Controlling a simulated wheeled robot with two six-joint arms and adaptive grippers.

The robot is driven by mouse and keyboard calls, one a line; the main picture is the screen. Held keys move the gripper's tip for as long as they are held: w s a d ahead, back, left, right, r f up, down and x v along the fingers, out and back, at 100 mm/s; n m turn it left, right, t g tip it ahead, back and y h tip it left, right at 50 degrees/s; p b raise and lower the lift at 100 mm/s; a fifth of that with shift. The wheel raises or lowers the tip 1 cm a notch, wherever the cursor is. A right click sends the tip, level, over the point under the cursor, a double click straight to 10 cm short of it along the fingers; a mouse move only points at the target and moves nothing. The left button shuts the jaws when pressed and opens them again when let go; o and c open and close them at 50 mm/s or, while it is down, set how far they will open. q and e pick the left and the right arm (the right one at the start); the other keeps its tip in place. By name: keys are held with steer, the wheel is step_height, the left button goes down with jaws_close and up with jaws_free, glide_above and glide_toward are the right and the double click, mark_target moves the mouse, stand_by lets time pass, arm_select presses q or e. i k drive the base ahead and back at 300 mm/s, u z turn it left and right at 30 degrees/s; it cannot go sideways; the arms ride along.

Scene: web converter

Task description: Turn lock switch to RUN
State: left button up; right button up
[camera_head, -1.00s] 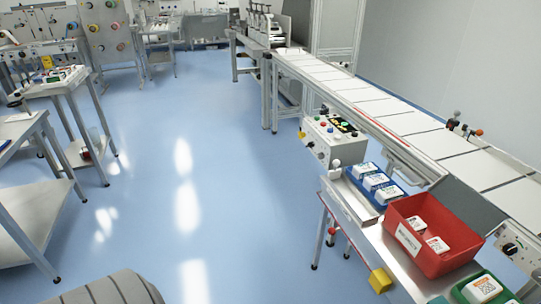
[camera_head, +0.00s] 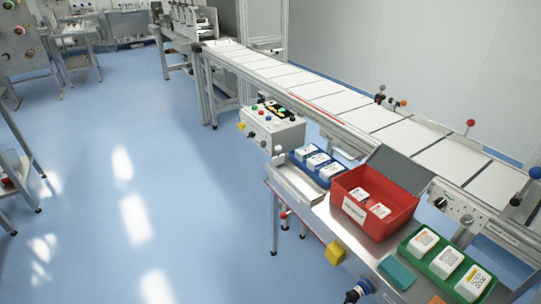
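No gripper of mine shows in the head view. A light grey panel (camera_head: 457,207) on the near side of the conveyor carries a black rotary knob (camera_head: 440,203) and small round fittings. A white control box (camera_head: 274,128) beside the conveyor has coloured buttons on top and small knobs on its front face. I cannot read any RUN marking, and I cannot tell which knob is the lock switch or how it is set.
A metal bench (camera_head: 318,207) holds a blue tray (camera_head: 328,170), a red bin (camera_head: 398,224) and a green tray (camera_head: 437,270) with white packs. The conveyor (camera_head: 340,98) runs along the right.

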mark_target(241, 126)
steer(key=u, duration=1.15)
steer(key=i, duration=2.55)
steer(key=z, duration=3.05)
